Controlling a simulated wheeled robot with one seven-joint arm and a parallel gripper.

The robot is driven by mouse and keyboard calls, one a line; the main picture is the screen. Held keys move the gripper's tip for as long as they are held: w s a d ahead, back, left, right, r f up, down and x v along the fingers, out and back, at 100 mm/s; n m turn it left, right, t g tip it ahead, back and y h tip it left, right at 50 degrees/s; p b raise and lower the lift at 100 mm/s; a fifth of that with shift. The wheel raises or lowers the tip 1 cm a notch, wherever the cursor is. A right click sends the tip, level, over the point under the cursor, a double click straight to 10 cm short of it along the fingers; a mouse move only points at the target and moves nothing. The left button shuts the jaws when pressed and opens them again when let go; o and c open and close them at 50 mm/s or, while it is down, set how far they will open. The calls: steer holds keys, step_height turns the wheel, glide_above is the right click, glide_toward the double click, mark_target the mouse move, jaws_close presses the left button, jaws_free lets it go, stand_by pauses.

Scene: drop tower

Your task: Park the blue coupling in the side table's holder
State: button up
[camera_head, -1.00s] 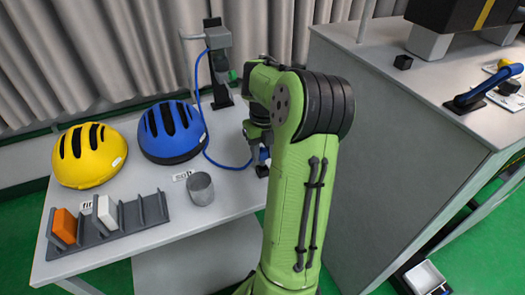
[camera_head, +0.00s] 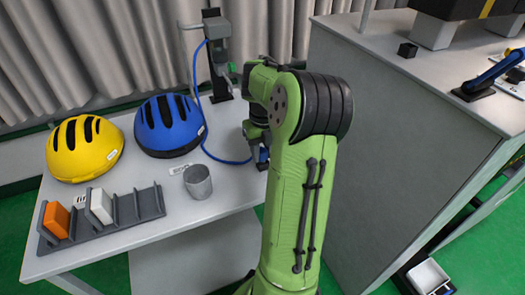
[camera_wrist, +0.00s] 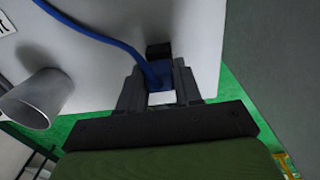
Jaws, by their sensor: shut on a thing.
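The blue coupling (camera_wrist: 160,72) is at the end of a blue hose (camera_head: 226,160) and sits between the fingers of my gripper (camera_wrist: 160,88), which is shut on it. In the head view the blue coupling (camera_head: 263,154) shows as a small patch beside my arm, near the side table's (camera_head: 225,200) right edge. A small black block (camera_wrist: 158,50), probably the holder, is directly beyond the coupling in the wrist view. I cannot tell whether the coupling is seated in it or only against it. My arm hides most of this spot in the head view.
A metal cup (camera_head: 198,182) stands left of my gripper. A blue helmet (camera_head: 168,126), a yellow helmet (camera_head: 85,148) and a grey rack (camera_head: 130,212) with an orange and a white block are farther left. A tall grey cabinet (camera_head: 400,150) stands close on the right.

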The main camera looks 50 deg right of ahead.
steer(key=shift+f+b, duration=0.3)
stand_by(0.4)
steer(key=o, duration=0.9)
step_height(320, 180, up, 16)
steer(key=p, duration=0.7)
steer(key=shift+d, duration=0.15)
steer(key=shift+f, duration=0.1)
